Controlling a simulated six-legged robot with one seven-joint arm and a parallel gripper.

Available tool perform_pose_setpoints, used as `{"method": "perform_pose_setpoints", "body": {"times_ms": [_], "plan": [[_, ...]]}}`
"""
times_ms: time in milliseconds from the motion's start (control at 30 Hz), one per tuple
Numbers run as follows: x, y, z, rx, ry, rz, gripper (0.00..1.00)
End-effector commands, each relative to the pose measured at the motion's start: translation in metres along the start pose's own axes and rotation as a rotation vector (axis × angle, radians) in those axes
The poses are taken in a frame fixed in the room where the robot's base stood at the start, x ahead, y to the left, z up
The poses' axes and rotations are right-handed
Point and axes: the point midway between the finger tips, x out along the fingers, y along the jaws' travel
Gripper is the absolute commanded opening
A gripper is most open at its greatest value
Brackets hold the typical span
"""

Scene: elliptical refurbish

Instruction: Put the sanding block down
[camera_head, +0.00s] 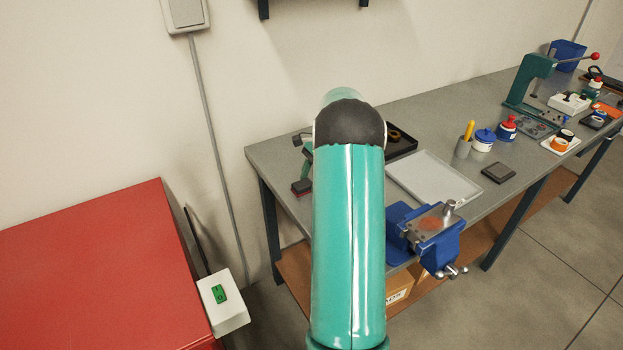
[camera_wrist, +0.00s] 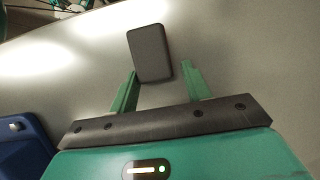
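A dark grey rounded block, which looks like the sanding block (camera_wrist: 150,53), is at the fingertips of my gripper (camera_wrist: 159,70) in the wrist view. The two green fingers are apart. A gap shows between the block and the right finger; the left fingertip is very close to the block's edge, and I cannot tell if it touches. The block appears to lie on the grey bench. In the head view a small dark and red block (camera_head: 302,187) shows just below a green finger of my gripper (camera_head: 305,166), left of my arm, which hides much of the area.
The grey bench (camera_head: 268,162) has a blue vise (camera_head: 432,228), a pale tray (camera_head: 432,178), a black tray (camera_head: 402,143) and a dark flat pad (camera_head: 498,172). Cups and a green press (camera_head: 530,85) stand farther right. A red cabinet (camera_head: 100,265) is at left.

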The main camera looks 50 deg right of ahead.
Motion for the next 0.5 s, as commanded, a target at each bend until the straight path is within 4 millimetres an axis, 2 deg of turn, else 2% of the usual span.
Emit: {"method": "perform_pose_setpoints", "body": {"times_ms": [33, 500], "plan": [[0.0135, 0.0092, -0.0058, 0.011, -0.007, 0.028, 0.59], [0.0092, 0.0107, -0.0069, 0.014, -0.005, 0.029, 0.59]]}}
